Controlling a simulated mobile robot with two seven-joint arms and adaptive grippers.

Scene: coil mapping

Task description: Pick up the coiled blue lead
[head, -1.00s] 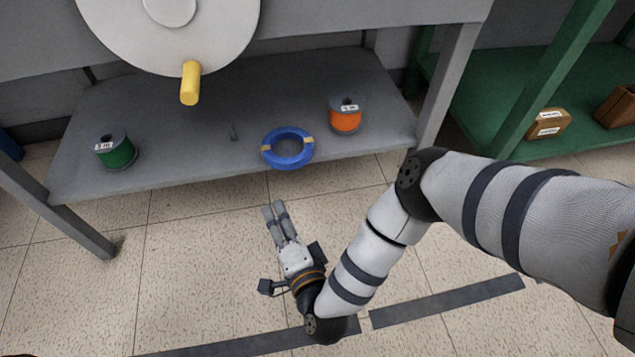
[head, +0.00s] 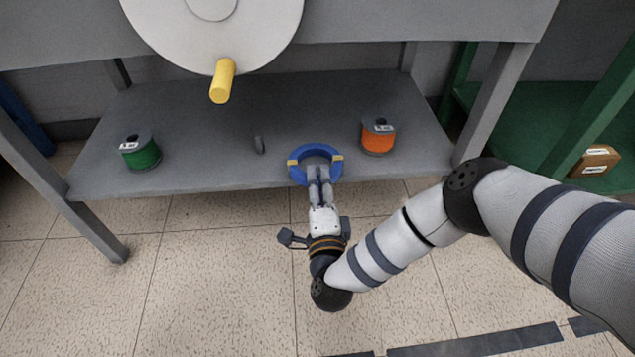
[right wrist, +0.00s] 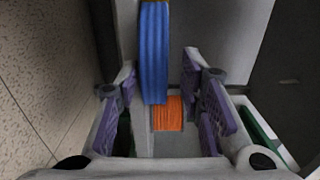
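The coiled blue lead (head: 315,150) lies on the lower grey shelf near its front edge, with tan ties on its left and right sides. My right gripper (head: 319,174) reaches in from the front, its fingertips at the near side of the coil. In the right wrist view the blue coil (right wrist: 154,55) stands between the two spread fingers, nearer the left one, with a gap to the right one. My right gripper is open; I cannot tell whether a finger touches the coil. My left gripper is not in view.
An orange spool (head: 378,137) stands right of the coil, and a green spool (head: 140,151) stands at the shelf's left. Above hangs a white disc with a yellow handle (head: 222,82). Shelf legs (head: 494,105) flank the space.

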